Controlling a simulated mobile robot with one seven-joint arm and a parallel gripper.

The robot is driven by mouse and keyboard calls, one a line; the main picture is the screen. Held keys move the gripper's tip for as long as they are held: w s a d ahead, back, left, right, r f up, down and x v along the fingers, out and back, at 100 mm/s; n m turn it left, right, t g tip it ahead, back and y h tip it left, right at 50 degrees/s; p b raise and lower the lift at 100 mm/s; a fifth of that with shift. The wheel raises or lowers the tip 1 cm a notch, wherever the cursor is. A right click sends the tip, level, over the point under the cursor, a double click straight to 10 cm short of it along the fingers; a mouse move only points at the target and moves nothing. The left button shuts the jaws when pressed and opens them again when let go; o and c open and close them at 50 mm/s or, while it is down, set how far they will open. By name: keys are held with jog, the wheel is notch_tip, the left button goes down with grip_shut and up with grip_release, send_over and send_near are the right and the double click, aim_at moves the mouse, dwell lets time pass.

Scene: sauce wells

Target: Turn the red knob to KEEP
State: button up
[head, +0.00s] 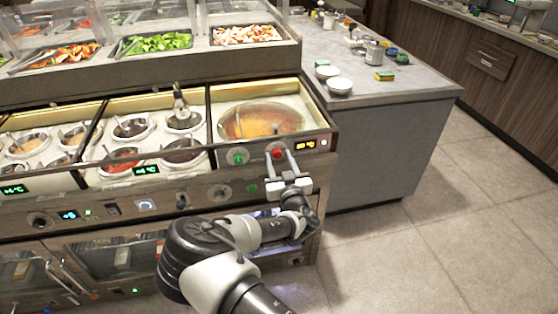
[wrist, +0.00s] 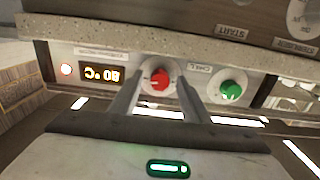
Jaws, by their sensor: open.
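The red knob (head: 277,153) is on the front panel below the large orange sauce well (head: 262,120). In the wrist view, which is upside down, the red knob (wrist: 158,79) shows between my two fingers. My gripper (head: 280,158) is open, with its fingertips at the panel, one on each side of the knob; I cannot tell whether they touch it. The gripper also fills the lower wrist view (wrist: 160,80). The knob's pointer direction is too small to read. I cannot make out a KEEP label.
A green knob (wrist: 232,90) sits beside the red one, also in the head view (head: 238,156). A grey counter (head: 400,85) stands to the right, with open floor in front.

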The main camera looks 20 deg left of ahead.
jog(key=c, duration=1)
jog(key=shift+c, duration=0.2)
jog(key=shift+n+b, duration=0.3)
jog(key=shift+b, duration=0.1)
jog(key=n+b, duration=0.2)
jog(key=shift+w+n, duration=0.1)
jog(key=shift+n, duration=0.2)
jog(key=n+b, duration=0.3)
jog(key=n, duration=0.1)
jog(key=shift+n, duration=0.3)
jog(key=n+b, duration=0.2)
jog(key=n, duration=0.3)
jog(key=shift+n+b, duration=0.65)
jog(key=shift+n, duration=0.85)
jog(key=shift+r, duration=0.1)
